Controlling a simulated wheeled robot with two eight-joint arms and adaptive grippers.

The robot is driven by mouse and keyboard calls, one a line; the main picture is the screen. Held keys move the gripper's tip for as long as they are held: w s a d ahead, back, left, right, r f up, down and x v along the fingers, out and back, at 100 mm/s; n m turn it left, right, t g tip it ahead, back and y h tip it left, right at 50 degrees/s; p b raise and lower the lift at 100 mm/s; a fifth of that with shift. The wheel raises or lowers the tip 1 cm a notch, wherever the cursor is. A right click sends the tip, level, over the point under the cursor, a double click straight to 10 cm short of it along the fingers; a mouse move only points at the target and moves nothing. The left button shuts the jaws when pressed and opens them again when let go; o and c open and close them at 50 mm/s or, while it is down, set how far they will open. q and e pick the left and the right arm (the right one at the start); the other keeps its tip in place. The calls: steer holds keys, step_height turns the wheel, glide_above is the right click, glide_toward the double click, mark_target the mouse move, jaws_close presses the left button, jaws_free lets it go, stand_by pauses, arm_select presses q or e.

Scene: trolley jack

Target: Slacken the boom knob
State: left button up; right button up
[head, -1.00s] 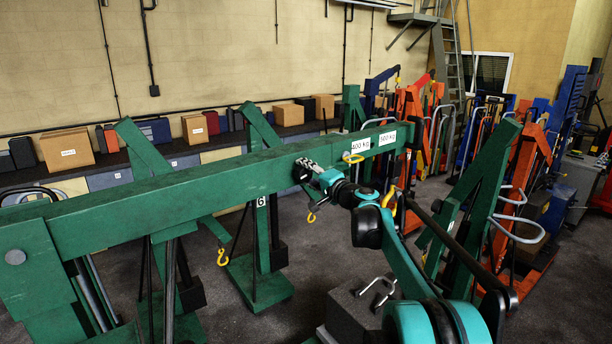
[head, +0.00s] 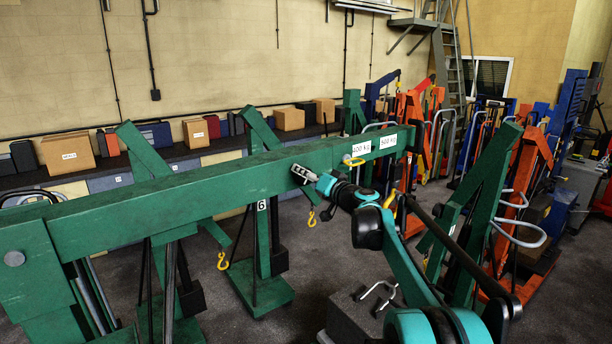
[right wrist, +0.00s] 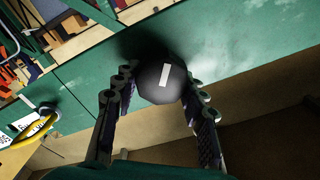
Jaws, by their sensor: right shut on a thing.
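The boom knob (right wrist: 162,82) is dark and round with a white bar mark on its face, in the middle of the right wrist view. It sits on the side of the green boom (head: 180,190), which crosses the head view. My right gripper (head: 304,174) is at the boom's near side. In the right wrist view its two fingers (right wrist: 162,88) are shut on the knob, one at each side. In the head view the gripper hides the knob. My left gripper is in neither view.
White labels "400 KG" and "500 KG" (head: 388,141) and a yellow ring (head: 354,162) lie along the boom beyond my gripper. Yellow hooks (head: 222,261) hang below. Green posts and orange cranes crowd the right. Boxes (head: 68,151) line a shelf behind.

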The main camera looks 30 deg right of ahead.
steer(key=shift+a+f, duration=0.1)
stand_by(0.4)
steer(key=o, duration=1.2)
steer(key=shift+c, duration=0.2)
steer(key=s+d, duration=0.1)
steer(key=s, duration=1.1)
